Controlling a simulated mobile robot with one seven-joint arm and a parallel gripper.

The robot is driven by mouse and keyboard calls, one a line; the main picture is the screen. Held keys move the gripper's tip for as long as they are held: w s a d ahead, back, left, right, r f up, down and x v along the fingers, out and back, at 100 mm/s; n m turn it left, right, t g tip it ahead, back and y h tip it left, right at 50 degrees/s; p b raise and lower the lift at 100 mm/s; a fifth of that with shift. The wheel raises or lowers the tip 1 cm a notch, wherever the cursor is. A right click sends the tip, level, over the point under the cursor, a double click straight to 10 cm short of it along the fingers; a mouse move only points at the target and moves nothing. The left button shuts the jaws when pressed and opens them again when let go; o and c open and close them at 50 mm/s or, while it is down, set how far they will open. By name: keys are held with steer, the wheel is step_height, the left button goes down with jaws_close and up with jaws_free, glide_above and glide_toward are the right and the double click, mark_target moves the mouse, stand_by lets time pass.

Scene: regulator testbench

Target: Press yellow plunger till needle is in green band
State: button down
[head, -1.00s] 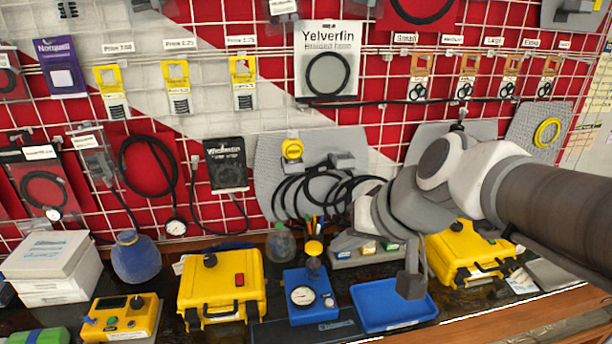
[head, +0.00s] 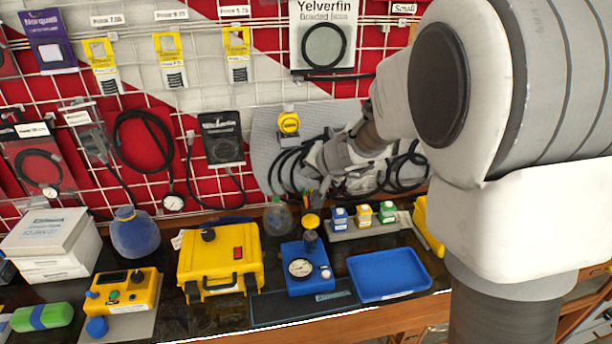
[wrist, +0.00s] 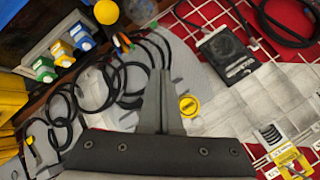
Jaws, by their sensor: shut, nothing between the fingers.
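The yellow plunger (head: 311,220) stands upright on the blue regulator box (head: 310,283), behind its round white gauge (head: 300,268). The gauge's needle and green band are too small to read. The plunger's round yellow top (wrist: 106,12) shows at the upper edge of the wrist view. My gripper (head: 345,162) is above and behind the box, to the right of the plunger, in front of the black hoses. In the wrist view its fingers (wrist: 160,78) are together and empty, apart from the plunger.
An empty blue tray (head: 388,274) lies right of the box. A rack with blue, yellow and green small bottles (head: 364,215) stands behind the tray. A yellow case (head: 218,262) is on the left. A clear bottle (head: 278,216) stands left of the plunger. Black hoses (head: 290,165) hang behind.

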steer(key=m+h, duration=0.1)
steer(key=h, duration=0.1)
glide_above(311, 221)
step_height(311, 221, down, 6)
steer(key=shift+r, duration=0.1)
step_height(311, 221, down, 7)
steer(key=b, duration=0.6)
steer(key=shift+f+b, duration=0.9)
steer(key=shift+b, duration=0.15)
steer(key=shift+f, duration=0.1)
stand_by(1.0)
steer(key=shift+f+b, duration=0.35)
steer(key=shift+b, duration=0.35)
